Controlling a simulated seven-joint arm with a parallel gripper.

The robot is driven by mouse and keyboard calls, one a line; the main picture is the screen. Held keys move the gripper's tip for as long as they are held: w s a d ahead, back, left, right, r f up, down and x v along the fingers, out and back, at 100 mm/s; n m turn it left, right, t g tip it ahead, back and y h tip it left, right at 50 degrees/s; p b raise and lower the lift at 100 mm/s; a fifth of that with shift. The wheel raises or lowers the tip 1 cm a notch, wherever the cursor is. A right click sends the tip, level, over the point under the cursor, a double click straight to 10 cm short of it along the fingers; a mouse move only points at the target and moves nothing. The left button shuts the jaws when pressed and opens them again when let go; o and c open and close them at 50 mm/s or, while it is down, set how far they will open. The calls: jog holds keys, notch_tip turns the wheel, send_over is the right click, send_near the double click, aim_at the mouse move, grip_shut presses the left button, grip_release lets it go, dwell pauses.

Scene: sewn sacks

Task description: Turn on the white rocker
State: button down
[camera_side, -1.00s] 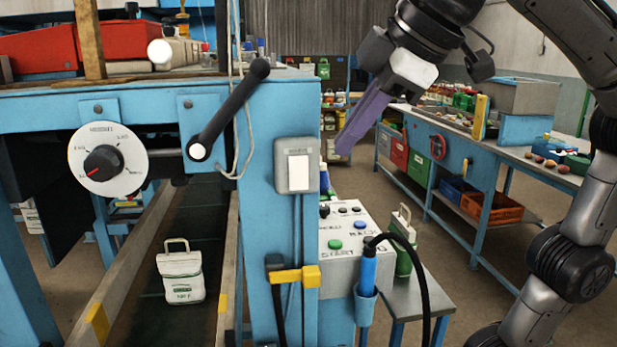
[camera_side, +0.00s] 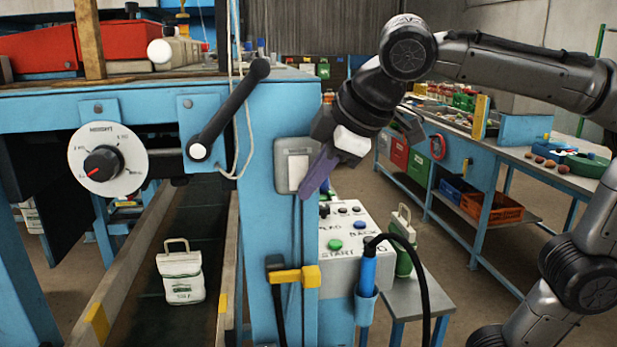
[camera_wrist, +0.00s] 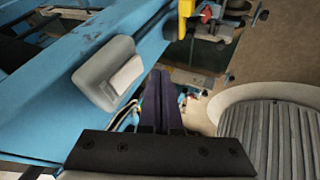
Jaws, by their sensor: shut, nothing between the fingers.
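The white rocker (camera_side: 297,172) sits in a grey switch box (camera_side: 283,150) on the blue post, and part of it is hidden behind my fingers in the side view. In the wrist view the rocker (camera_wrist: 127,76) shows clear on the box (camera_wrist: 93,79), to the left of my fingers. My gripper (camera_side: 305,195) is shut and empty, its purple fingers angled down to the left across the right edge of the box.
A dial (camera_side: 103,159) and a black lever (camera_side: 229,110) are on the blue frame to the left. A button panel (camera_side: 345,232) with a black cable stands below right of the box. A white sack (camera_side: 181,278) is on the belt (camera_side: 200,230).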

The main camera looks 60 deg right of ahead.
aim_at(299, 173)
jog(key=shift+w+d+f, duration=0.15)
jog(key=shift+w+d, duration=0.6)
jog(key=shift+w+d, duration=0.1)
jog(key=shift+w+f, duration=0.1)
